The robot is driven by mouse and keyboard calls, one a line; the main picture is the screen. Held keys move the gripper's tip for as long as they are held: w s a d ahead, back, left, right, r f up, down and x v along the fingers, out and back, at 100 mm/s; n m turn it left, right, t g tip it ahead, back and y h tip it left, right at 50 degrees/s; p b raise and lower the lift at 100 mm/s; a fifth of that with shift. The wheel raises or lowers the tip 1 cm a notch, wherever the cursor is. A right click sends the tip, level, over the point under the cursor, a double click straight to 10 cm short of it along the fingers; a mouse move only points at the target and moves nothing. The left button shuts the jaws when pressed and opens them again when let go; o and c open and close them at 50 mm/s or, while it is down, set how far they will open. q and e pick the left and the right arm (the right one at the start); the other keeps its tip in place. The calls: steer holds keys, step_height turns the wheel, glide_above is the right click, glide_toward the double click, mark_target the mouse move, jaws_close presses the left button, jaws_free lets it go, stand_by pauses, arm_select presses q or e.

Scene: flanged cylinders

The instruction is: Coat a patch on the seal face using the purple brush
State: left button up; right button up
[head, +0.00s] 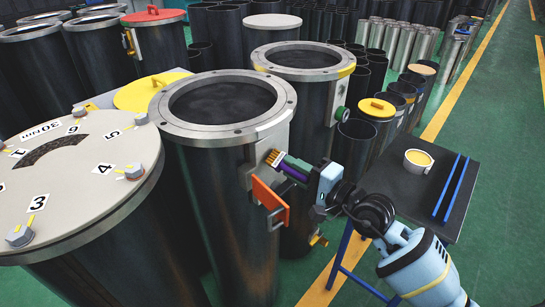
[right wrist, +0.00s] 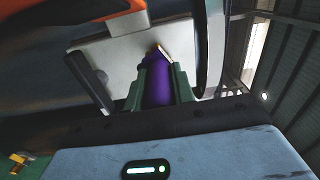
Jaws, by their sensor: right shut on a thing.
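My right gripper (head: 306,172) is shut on the purple brush (head: 290,168). The brush's yellowish bristles point left, at a flat grey plate (head: 255,178) on the side of the near open cylinder. I cannot tell whether the bristles touch it. In the right wrist view the purple handle (right wrist: 158,85) sits between the green fingers, with its tip in front of the grey plate (right wrist: 125,58). The same cylinder's grey flange ring (head: 172,122), with bolt holes, is higher up. I cannot tell which is the seal face. My left gripper is not in view.
An orange-red handle (head: 268,196) sticks out just below the brush. A dark side table (head: 428,200) at right holds a cup of yellow content (head: 418,161) and two blue rods. A numbered lid (head: 80,190) covers the left cylinder. Green floor is free at right.

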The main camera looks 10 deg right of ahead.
steer(key=shift+w+a, duration=0.25)
steer(key=shift+w, duration=0.05)
stand_by(0.5)
steer(key=shift+s+f, duration=0.1)
steer(key=shift+f, duration=1)
steer(key=shift+f, duration=2.2)
